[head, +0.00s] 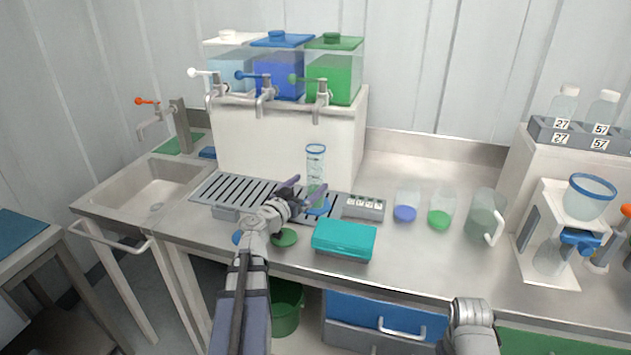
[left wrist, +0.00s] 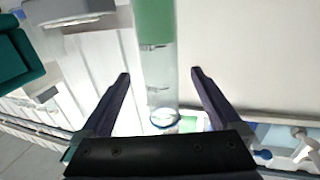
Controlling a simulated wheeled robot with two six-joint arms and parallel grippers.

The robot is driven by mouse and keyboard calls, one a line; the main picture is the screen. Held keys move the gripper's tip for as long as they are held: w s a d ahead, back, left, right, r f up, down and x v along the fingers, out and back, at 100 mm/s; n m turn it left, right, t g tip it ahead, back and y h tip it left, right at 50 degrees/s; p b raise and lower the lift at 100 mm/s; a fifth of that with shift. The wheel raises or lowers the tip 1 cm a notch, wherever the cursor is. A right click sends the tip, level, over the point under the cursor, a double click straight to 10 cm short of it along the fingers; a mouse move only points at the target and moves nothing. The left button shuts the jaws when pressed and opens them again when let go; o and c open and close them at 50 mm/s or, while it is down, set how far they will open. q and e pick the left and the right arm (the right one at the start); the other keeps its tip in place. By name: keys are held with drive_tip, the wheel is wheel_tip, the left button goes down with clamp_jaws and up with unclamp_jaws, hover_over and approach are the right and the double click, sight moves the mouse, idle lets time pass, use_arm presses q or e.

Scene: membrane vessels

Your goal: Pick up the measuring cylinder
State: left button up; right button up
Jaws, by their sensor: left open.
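My left gripper (head: 304,187) is open at the cylinder's lower part. In the left wrist view, the cylinder (left wrist: 158,85) passes between the two open fingers of my left gripper (left wrist: 160,73), with a gap on both sides. My right gripper is not in view; only part of that arm shows at the lower right.
Three tanks with taps (head: 280,70) stand on a white block behind. A teal box (head: 344,239) and a grey labelled block (head: 363,207) are close by on the right. Two small cups and a jug (head: 487,215) stand further right. A sink (head: 150,187) is at left.

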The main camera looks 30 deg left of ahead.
use_arm(q)
drive_tip(key=shift+w, duration=3.85)
drive_tip(key=shift+d, duration=0.1)
clamp_jaws()
